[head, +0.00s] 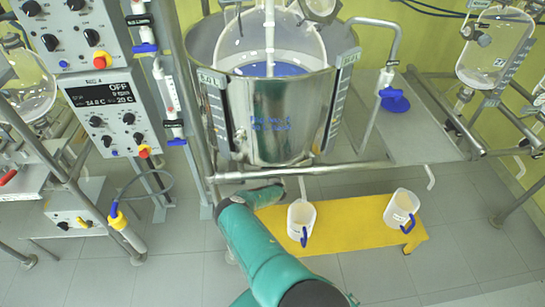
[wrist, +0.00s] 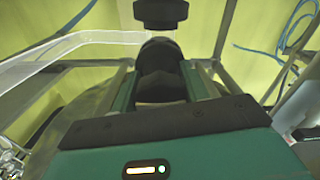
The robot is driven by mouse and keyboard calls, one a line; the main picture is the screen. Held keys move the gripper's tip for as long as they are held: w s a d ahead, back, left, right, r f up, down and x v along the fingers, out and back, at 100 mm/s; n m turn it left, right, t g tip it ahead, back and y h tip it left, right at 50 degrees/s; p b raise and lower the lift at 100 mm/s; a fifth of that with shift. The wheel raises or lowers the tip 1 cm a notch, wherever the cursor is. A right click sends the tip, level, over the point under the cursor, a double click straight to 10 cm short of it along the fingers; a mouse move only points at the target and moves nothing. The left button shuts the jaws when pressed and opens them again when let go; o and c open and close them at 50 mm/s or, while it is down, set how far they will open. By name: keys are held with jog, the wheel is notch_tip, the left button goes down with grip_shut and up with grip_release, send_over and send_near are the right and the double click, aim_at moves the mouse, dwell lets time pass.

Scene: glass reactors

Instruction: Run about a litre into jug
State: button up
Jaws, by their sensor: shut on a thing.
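Two white jugs with blue handles stand upright on a yellow bench: the left jug (head: 301,216) and the right jug (head: 400,206). A thin outlet pipe (head: 302,187) comes down from under the steel-jacketed reactor (head: 285,115) and ends above the left jug. My gripper (head: 277,192) is under the reactor, left of this pipe, and mostly hidden by my arm. In the wrist view my gripper (wrist: 160,85) is shut on a dark knob-like part (wrist: 160,52). What that part belongs to is not clear. The jugs' contents cannot be made out.
A steel rail (head: 345,168) crosses in front of the reactor, above the yellow bench (head: 350,228). Control boxes (head: 108,112) stand at the left. A grey shelf (head: 405,135) with a blue-based pipe is at the right. A clear glass-like edge (wrist: 70,45) shows at left in the wrist view.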

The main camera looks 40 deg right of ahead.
jog(key=n, duration=0.5)
jog(key=shift+d+n, duration=0.1)
jog(key=shift+n, duration=0.2)
jog(key=n, duration=0.5)
jog(key=shift+r+n, duration=0.1)
jog(key=shift+n, duration=0.2)
jog(key=n, duration=0.5)
jog(key=shift+r, duration=0.1)
jog(key=n, duration=0.5)
jog(key=shift+s+n, duration=0.1)
jog(key=shift+n, duration=0.2)
jog(key=shift+r, duration=0.1)
jog(key=o, duration=1)
